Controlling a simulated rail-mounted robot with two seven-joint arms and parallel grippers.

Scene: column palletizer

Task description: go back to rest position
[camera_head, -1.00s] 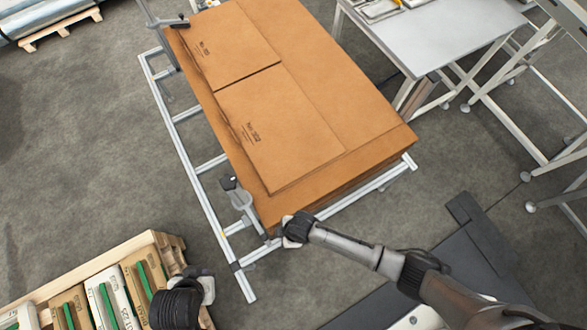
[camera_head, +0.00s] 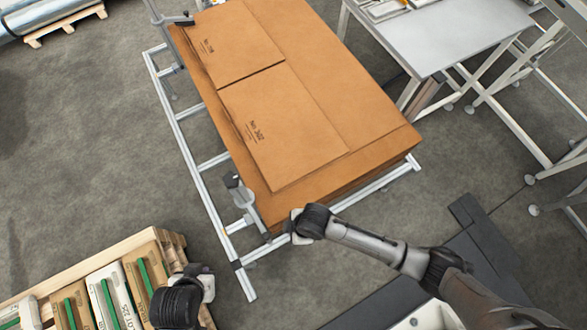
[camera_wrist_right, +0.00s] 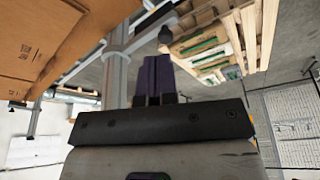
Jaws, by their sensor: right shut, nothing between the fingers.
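My right gripper (camera_wrist_right: 154,78) is shut and empty in the right wrist view, its dark fingers together. In the head view my right wrist (camera_head: 308,224) is over the near corner of the cardboard stack, by the frame; its fingers are hidden there. My left gripper (camera_head: 188,297) is at the bottom, beside the right end of the wooden crate. Only its dark wrist and a light housing show; the fingers are hidden from above.
Flat brown cardboard (camera_head: 365,95) lies stacked on a metal frame (camera_head: 213,222) with a grey upright clamp (camera_head: 238,192) at its near left corner. The crate (camera_head: 85,268) holds several boxes. A grey worktable (camera_head: 465,32) stands upper right. Floor left is clear.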

